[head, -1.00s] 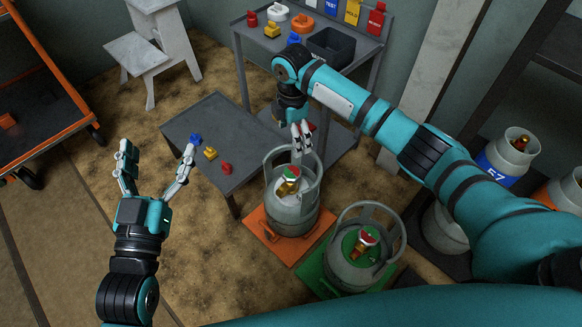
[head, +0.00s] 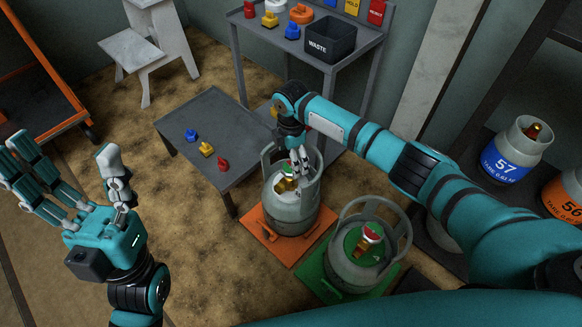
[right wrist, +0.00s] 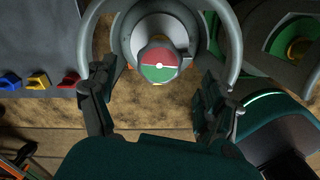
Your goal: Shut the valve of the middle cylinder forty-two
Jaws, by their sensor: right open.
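A grey gas cylinder (head: 290,212) with a collar ring stands upright on an orange scale (head: 256,241). Its brass valve (head: 284,185) has a cap that shows red and green in the right wrist view (right wrist: 163,66). No number is readable on it. My right gripper (head: 299,160) is over this valve inside the collar. In the right wrist view the fingers (right wrist: 155,77) are apart, one to each side below the cap, with nothing held. A second grey cylinder (head: 350,268), with a red-and-white valve cap (head: 372,233), stands on a green scale (head: 325,288). My left gripper (head: 66,165) is open and empty at the left.
A low grey table (head: 215,125) holds blue, yellow and red small pieces left of the cylinder. Behind stand a shelf with a black waste bin (head: 331,40) and a white step stool (head: 135,55). Cylinders 57 (head: 505,167) and 56 (head: 565,206) are at right.

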